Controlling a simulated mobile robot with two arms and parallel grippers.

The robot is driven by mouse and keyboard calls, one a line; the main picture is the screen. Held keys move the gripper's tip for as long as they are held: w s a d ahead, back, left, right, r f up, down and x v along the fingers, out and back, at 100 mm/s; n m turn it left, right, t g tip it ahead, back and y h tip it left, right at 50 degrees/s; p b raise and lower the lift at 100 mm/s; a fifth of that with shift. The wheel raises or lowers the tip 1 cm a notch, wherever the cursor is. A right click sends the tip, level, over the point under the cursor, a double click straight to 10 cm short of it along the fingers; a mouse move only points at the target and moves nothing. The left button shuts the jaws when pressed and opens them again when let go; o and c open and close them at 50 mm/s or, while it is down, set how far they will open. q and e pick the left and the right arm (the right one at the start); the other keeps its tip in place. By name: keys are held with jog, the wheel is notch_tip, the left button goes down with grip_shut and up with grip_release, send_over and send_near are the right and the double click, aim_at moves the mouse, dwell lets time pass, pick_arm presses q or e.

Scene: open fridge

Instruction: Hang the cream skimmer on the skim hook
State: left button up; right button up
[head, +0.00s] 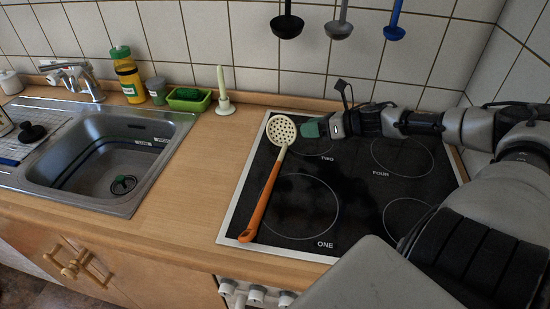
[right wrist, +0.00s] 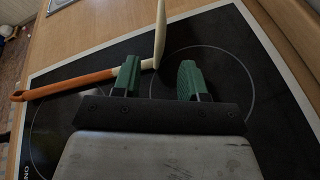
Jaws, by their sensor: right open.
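The cream skimmer (head: 282,131) has a round, perforated cream head and an orange handle (head: 262,200). It lies across the left part of the hob, head toward the wall. My right gripper (head: 311,128) is just right of the skimmer head, its green fingers open. In the right wrist view the gripper (right wrist: 160,76) has a clear gap between its fingers. There the skimmer's head (right wrist: 160,35) appears edge-on beyond the gap, and its neck passes behind the left finger. Whether they touch I cannot tell. No skim hook shows. My left gripper is not in view.
A black ladle (head: 287,24), a grey ladle (head: 339,26) and a blue ladle (head: 394,30) hang on the tiled wall above the hob (head: 375,205). A white holder (head: 225,104), green tray (head: 189,100) and bottles stand at the back. The counter beside the sink (head: 110,160) is clear.

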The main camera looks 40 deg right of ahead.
aim_at(294, 130)
jog(key=shift+w+a+f+b, duration=0.15)
jog(key=shift+w+f+b, duration=0.3)
jog(key=shift+w+b, duration=0.15)
jog(key=shift+w+a+b, duration=0.4)
jog(key=shift+w+b, duration=0.05)
jog(key=shift+w, duration=0.05)
jog(key=shift+p+x, duration=0.85)
jog(key=shift+x, duration=1.1)
jog(key=shift+w+a+f, duration=0.35)
jog(key=shift+w, duration=0.1)
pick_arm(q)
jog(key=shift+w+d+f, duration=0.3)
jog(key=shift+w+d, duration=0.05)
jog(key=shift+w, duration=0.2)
pick_arm(e)
grip_shut()
